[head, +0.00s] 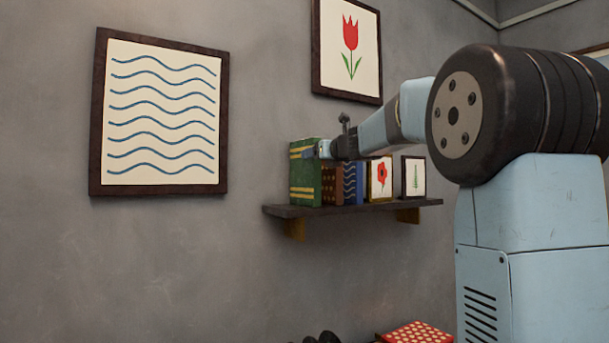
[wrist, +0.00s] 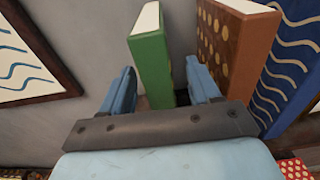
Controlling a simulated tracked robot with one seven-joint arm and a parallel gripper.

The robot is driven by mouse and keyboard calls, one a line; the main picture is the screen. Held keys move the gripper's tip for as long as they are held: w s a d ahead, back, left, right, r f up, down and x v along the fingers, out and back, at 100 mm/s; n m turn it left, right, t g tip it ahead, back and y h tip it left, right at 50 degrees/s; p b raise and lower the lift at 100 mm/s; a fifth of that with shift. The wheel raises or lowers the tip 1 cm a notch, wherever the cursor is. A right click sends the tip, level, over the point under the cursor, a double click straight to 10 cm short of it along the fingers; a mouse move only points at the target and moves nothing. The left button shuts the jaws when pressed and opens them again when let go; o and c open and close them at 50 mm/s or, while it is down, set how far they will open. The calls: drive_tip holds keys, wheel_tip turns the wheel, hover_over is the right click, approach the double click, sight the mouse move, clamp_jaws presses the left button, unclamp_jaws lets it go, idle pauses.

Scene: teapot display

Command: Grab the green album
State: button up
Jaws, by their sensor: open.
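The green album (head: 304,175) stands upright at the left end of a dark wall shelf (head: 345,209), with yellow bands on its spine. In the wrist view the green album (wrist: 152,62) rises between the two blue fingers of my gripper (wrist: 161,84). One finger is on its left side and the other is in the gap on its right. My gripper is open and a gap shows beside the album, so it is not clamped. In the head view my gripper (head: 324,149) is at the album's upper right, partly in front of its neighbours.
A brown dotted album (wrist: 232,45) and a blue wavy album (wrist: 290,70) stand close to the right. Small framed pictures, one with a red flower (head: 379,178), stand further along. A wave picture (head: 160,115) hangs left. A red dotted box (head: 415,333) is below.

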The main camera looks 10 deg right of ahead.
drive_tip(key=x, duration=0.4)
drive_tip(key=shift+w+a, duration=0.2)
drive_tip(key=shift+w, duration=0.15)
clamp_jaws()
idle(0.4)
idle(0.9)
